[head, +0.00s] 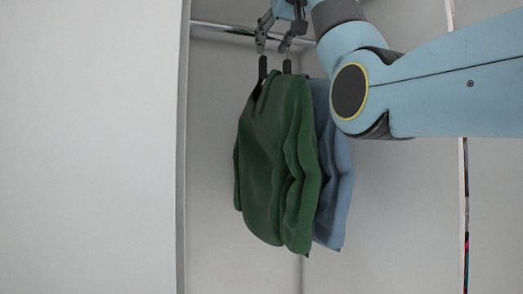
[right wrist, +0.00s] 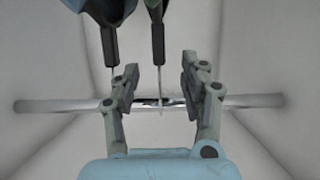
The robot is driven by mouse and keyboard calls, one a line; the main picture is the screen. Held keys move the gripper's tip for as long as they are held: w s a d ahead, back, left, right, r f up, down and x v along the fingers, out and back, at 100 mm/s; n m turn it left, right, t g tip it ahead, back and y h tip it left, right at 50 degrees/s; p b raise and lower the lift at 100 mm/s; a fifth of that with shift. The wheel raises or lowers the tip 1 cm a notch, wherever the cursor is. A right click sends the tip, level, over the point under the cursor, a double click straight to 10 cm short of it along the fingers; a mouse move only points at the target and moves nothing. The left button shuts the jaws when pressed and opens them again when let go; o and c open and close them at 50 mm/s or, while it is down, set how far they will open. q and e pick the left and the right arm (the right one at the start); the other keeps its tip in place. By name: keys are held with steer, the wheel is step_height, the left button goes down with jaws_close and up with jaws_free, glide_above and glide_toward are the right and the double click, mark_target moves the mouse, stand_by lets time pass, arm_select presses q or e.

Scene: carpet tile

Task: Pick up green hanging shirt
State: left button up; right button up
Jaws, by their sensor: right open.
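The green shirt (head: 270,165) hangs from a rail in the closet, in front of a blue shirt (head: 335,185) that it partly covers. Two black hanger necks, a left one (head: 262,68) and a right one (head: 287,66), rise above the shirts. My right gripper (head: 273,45) is open at the rail, just above the hangers. In the right wrist view its fingers (right wrist: 158,78) stand on both sides of one hanger's hook (right wrist: 160,80), without visibly closing on it. The other hanger (right wrist: 110,45) is by the left finger. My left gripper is not in view.
The metal rail (head: 225,28) runs across the top of the closet and behind my fingers in the wrist view (right wrist: 245,102). A closet side edge (head: 181,150) stands left of the shirts. The space below the shirts is clear.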

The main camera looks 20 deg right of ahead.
mark_target(265, 62)
steer(key=shift+p+x, duration=0.3)
steer(key=shift+x, duration=0.9)
steer(key=p+x, duration=0.3)
steer(key=x, duration=0.2)
steer(key=shift+d+p, duration=0.1)
steer(key=shift+p, duration=0.25)
steer(key=shift+w+f, duration=0.1)
steer(key=shift+w, duration=0.1)
steer(key=shift+s, duration=0.2)
steer(key=c, duration=0.5)
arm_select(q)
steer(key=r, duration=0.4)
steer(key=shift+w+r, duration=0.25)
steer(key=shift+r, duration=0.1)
arm_select(e)
jaws_close()
